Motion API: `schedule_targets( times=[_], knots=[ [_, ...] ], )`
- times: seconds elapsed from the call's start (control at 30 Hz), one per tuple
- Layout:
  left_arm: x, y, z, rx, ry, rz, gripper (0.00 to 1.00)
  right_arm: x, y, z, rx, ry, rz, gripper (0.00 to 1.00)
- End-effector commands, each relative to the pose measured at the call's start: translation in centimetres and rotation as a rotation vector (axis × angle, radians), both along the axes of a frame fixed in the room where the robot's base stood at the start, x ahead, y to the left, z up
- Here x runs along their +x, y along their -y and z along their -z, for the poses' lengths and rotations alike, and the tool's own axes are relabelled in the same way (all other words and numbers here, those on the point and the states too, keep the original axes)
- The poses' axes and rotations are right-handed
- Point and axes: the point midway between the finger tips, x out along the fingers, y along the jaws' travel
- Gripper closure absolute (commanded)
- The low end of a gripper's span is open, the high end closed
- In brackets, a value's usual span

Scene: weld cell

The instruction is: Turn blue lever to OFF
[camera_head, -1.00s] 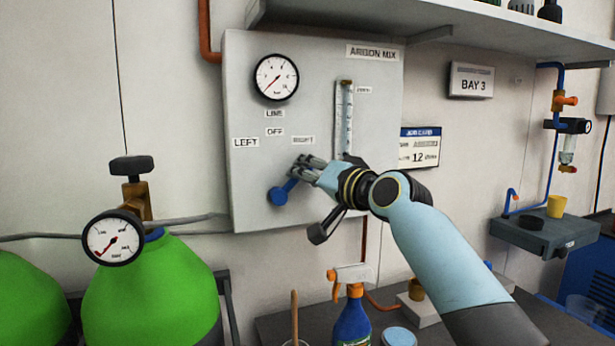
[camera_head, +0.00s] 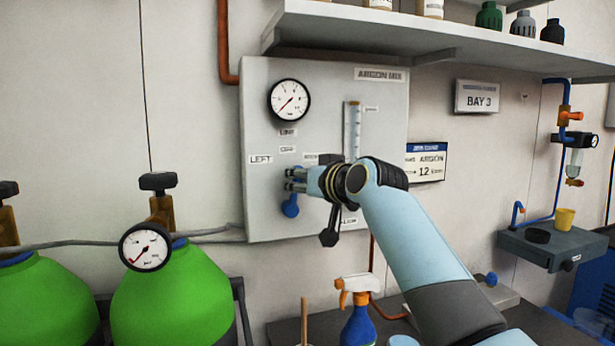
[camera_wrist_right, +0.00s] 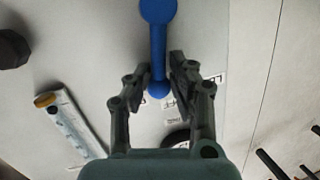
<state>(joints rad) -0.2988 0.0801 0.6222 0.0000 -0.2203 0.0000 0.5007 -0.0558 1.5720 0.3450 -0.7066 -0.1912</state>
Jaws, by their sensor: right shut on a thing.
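The blue lever (camera_head: 290,207) is on the grey panel, its round hub low and its arm pointing up about toward the OFF label (camera_head: 288,149). The wrist view shows the blue lever (camera_wrist_right: 158,45) straight, its narrow end between the fingers. My right gripper (camera_head: 292,180) is shut on the lever's arm and hides much of it in the head view; the right gripper (camera_wrist_right: 160,75) also shows in the wrist view. The LEFT label (camera_head: 260,159) is clear; the RIGHT label (camera_head: 311,158) is partly covered. My left gripper is out of view.
The panel (camera_head: 258,215) also carries a round gauge (camera_head: 289,100) and a flow tube (camera_head: 353,130). A black-handled valve (camera_head: 328,238) hangs below my wrist. A shelf (camera_head: 370,35) overhangs the panel. Green cylinders (camera_head: 172,295) stand left; a spray bottle (camera_head: 357,322) stands below.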

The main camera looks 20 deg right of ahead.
Motion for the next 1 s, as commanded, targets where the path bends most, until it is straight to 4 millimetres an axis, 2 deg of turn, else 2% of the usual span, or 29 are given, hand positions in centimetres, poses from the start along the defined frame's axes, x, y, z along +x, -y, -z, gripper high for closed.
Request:
schedule_targets(
  times=[0.03, 0.4, 0.87, 0.9, 1.0],
  knots=[
    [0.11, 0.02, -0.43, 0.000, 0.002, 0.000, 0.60, 0.01, -0.28, -0.51, -0.022, 0.006, -0.001, 1.00],
    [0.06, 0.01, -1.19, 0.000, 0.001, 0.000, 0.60, -0.01, -1.05, -0.50, -0.150, 0.012, 0.000, 1.00],
    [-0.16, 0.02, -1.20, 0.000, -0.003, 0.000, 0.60, 0.00, -1.12, -0.48, -0.161, 0.013, 0.001, 1.00],
    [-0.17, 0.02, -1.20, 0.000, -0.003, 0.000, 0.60, 0.01, -1.12, -0.49, -0.161, 0.014, 0.001, 0.76],
    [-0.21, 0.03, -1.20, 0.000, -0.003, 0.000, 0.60, 0.00, -1.11, -0.44, -0.162, 0.012, 0.001, 0.63]
  ],
)
